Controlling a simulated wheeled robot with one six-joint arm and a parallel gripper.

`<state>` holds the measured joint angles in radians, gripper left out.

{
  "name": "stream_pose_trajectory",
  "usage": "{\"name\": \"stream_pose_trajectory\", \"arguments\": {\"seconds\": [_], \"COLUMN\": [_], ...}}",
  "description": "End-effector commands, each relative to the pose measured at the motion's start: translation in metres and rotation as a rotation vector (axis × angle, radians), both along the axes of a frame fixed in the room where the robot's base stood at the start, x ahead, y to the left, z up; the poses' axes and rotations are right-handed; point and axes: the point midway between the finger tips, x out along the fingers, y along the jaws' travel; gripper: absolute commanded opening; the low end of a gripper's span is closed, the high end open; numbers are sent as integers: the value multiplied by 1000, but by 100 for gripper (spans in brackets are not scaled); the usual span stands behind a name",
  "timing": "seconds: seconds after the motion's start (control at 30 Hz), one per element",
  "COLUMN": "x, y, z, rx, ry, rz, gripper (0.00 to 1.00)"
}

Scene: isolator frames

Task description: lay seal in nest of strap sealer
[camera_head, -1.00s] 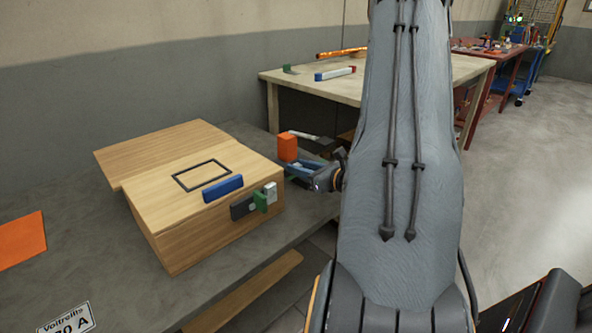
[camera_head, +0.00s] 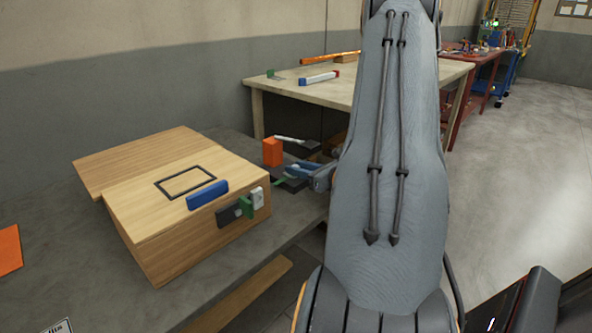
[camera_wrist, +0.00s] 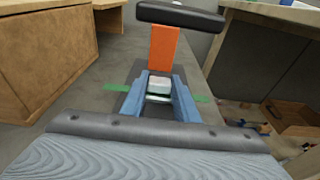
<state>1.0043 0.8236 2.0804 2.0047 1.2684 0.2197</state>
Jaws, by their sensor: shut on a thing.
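The seal, a small whitish block (camera_wrist: 159,86), sits between the two blue fingers of my gripper (camera_wrist: 158,92) in the wrist view. My gripper is shut on it. The strap sealer has an orange post (camera_wrist: 163,47), a black lever (camera_wrist: 180,16) and a dark base (camera_wrist: 138,72). A green strap (camera_wrist: 115,88) runs crosswise under the fingers. The fingers point at the post, with the seal low over the base; whether it touches, I cannot tell. The nest is hidden. In the head view, my gripper (camera_head: 293,171) is just right of the orange post (camera_head: 272,152).
A wooden box (camera_head: 205,238) with a blue handle (camera_head: 208,195) stands left of the sealer on the grey bench (camera_head: 45,208). A grey plate, a green piece and a white piece sit on its side. A pale table (camera_head: 395,80) stands behind.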

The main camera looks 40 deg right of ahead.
Motion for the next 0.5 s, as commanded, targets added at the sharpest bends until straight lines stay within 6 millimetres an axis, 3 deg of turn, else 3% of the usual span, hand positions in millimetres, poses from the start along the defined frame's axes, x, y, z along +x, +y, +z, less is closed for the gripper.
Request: {"name": "stream_pose_trajectory", "arguments": {"seconds": [0.47,0.5], "x": [0,0], "y": [0,0], "z": [-6,-6], "rx": [0,0], "ry": [2,2], "rz": [0,0], "gripper": [2,34]}}
